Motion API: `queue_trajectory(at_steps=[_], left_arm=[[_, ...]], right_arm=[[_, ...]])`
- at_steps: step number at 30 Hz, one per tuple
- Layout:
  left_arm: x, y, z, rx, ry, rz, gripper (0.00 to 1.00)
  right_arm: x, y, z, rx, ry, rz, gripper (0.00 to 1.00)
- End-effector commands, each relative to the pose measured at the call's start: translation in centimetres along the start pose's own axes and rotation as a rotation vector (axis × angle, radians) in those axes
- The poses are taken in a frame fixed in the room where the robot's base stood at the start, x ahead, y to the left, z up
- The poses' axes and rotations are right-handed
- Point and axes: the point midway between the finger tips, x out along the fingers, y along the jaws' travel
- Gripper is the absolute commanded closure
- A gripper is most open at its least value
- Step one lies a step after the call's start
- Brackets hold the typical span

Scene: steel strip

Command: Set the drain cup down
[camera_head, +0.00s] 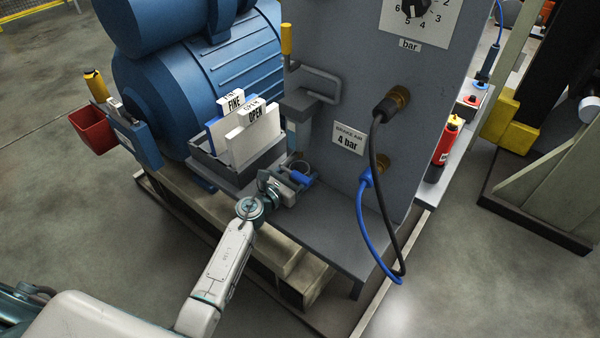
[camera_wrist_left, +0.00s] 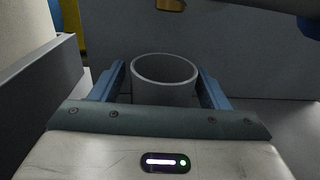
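The drain cup (camera_wrist_left: 165,92) is a plain grey round cup, upright with its open rim up, in the left wrist view. It stands between the two blue fingers of my left gripper (camera_wrist_left: 163,76). A narrow gap shows at its left side; the right finger is very close to it. The cup's base is hidden behind the gripper body. In the head view my left gripper (camera_head: 297,178) is low over the grey shelf in front of the panel, and the cup's rim (camera_head: 301,166) shows partly behind it. My right gripper is not in view.
A grey bin with cards marked FINE and OPEN (camera_head: 243,138) stands left of the gripper. The panel (camera_head: 335,95) rises close behind. Black and blue hoses (camera_head: 376,232) hang at the right. The shelf (camera_head: 340,225) is bare toward its front right.

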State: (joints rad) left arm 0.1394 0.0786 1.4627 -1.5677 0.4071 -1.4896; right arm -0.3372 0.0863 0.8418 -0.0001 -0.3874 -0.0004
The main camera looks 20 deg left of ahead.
Motion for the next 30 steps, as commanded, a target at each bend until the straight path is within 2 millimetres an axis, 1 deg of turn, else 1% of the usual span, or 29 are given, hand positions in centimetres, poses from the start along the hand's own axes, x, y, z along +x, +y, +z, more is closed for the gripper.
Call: queue_trajectory(at_steps=[9,13,17,19,21,24,27,30], left_arm=[[0.0,0.0,0.0,0.0,-0.001,0.0,0.21],[-0.9,0.0,-0.1,0.001,0.001,0.0,0.21],[-3.0,0.0,-0.1,0.002,0.002,0.0,0.21],[-4.5,0.0,-0.2,0.003,0.002,0.0,0.21],[-6.0,-0.1,-0.2,0.003,0.002,-0.001,0.21],[-7.9,0.0,-0.2,0.003,0.001,-0.001,0.21],[-9.4,0.0,-0.2,0.003,0.001,0.0,0.21],[-10.3,0.0,-0.1,0.003,0.0,0.0,0.21]], right_arm=[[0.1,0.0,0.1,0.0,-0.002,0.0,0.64],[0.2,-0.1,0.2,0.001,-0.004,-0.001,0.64],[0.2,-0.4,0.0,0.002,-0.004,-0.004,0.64],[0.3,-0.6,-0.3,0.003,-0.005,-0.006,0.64],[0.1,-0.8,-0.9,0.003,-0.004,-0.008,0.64],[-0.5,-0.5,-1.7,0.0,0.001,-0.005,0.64],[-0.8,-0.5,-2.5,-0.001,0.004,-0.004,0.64],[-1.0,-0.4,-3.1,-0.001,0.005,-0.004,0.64]])
